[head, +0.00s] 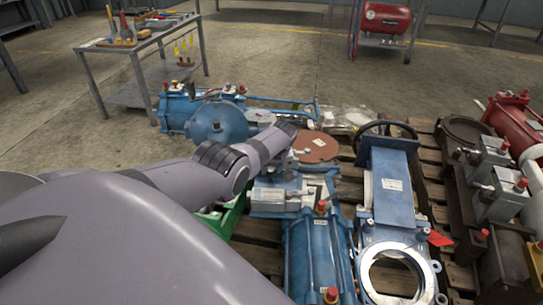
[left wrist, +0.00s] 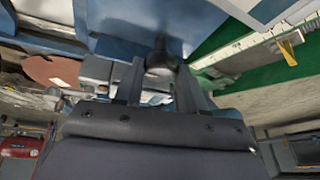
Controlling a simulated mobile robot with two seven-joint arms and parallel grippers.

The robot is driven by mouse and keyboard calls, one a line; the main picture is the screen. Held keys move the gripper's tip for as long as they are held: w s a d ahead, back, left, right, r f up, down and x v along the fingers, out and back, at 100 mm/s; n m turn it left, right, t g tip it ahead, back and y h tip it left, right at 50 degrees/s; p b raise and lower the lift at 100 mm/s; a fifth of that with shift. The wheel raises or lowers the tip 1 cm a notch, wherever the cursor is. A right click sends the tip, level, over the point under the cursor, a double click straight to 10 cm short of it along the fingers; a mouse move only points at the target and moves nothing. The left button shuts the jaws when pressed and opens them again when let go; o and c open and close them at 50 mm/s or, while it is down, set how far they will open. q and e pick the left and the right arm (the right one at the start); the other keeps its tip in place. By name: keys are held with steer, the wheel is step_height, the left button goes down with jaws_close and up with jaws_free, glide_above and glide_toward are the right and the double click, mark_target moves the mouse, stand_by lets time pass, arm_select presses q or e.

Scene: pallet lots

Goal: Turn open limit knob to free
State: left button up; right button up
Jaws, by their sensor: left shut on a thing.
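A dark round knob (left wrist: 160,62) shows in the left wrist view against a blue housing (left wrist: 135,22). My left gripper (left wrist: 159,82) is shut on it, with one finger on each side. Any marking for free and the knob's pointer position cannot be read. In the head view my left arm reaches from the left toward the blue valve assembly (head: 318,235), and its links hide the fingers and the knob. My right gripper is not in view.
A blue gate valve (head: 392,190) with a black handwheel stands right of the assembly. A brown disc (head: 315,147) lies behind. A green tray (head: 228,222) is beside the arm. Red and grey valve parts crowd the right. A tool table (head: 140,42) stands at the back left.

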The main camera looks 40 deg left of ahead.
arm_select(q)
steer(key=shift+s, duration=0.1)
stand_by(0.3)
steer(key=o, duration=1)
steer(key=shift+o, duration=0.2)
